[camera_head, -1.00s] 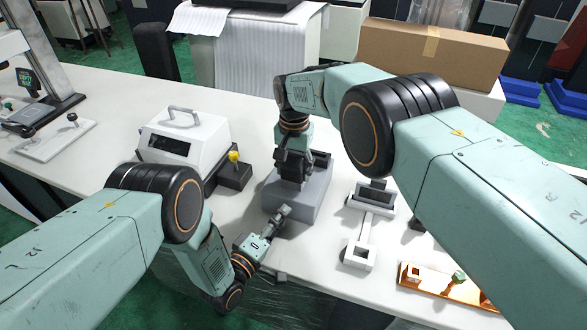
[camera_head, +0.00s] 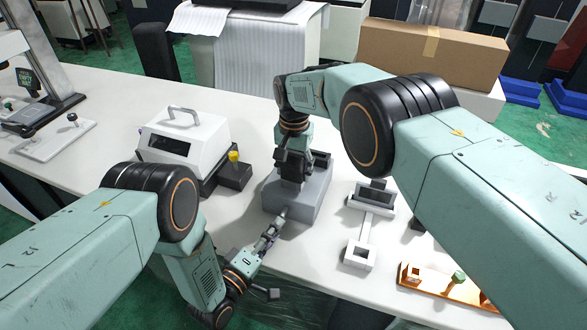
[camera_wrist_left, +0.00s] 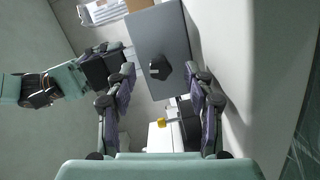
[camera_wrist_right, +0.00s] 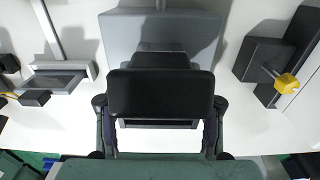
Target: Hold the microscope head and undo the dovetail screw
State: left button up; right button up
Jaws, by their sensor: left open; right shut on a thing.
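A grey block-shaped body (camera_head: 312,200) stands on the white table, under my right gripper (camera_head: 293,172). In the right wrist view my right gripper (camera_wrist_right: 160,105) is shut on a black block, which I take for the microscope head (camera_wrist_right: 160,92), above the grey body. A small black knob, which I take for the dovetail screw (camera_wrist_left: 160,69), sticks out of the grey body's side in the left wrist view. My left gripper (camera_head: 279,222) is open, close to the near side of the grey body. Its fingers lie on either side of the knob; contact cannot be told.
A white box with a handle (camera_head: 185,140) and a dark block with a yellow knob (camera_head: 235,172) stand to the left. A white-and-grey stand (camera_head: 372,205) and an orange tray (camera_head: 445,284) are to the right. The table's front edge lies under my left arm.

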jog(key=o, duration=1.5)
jog(key=shift+r, duration=0.1)
notch_tip(320, 180, up, 12)
notch_tip(320, 180, down, 12)
jog(key=shift+f, duration=0.2)
pick_arm(q)
jog(key=shift+w+d, duration=0.3)
jog(key=shift+w, duration=0.35)
